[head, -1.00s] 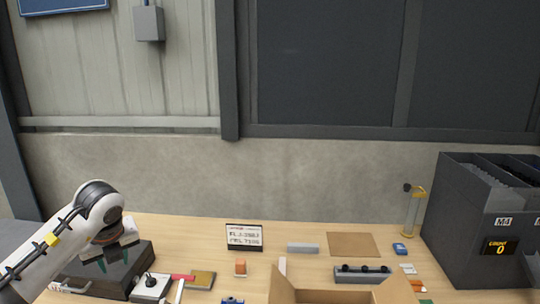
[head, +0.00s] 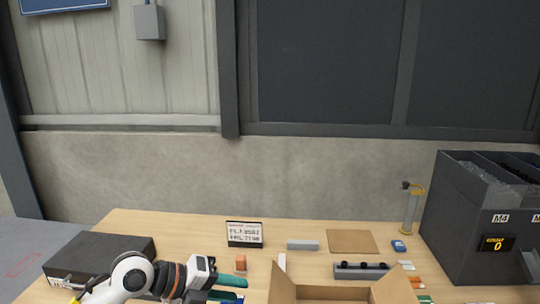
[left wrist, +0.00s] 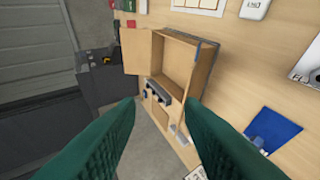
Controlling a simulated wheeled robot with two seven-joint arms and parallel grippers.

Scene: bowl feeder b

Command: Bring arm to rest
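My left gripper (head: 230,288) is low at the front of the table in the head view, with its green fingers pointing right. In the left wrist view its two green fingers (left wrist: 160,130) are spread apart, with nothing held between them. An open cardboard box (head: 333,292) stands just right of the fingers in the head view. In the left wrist view the box (left wrist: 157,52) shows beyond the fingertips. My right arm and gripper are not in view.
A black case (head: 95,258) lies at the left, partly behind my left arm. A dark bin unit (head: 455,225) stands at the right.

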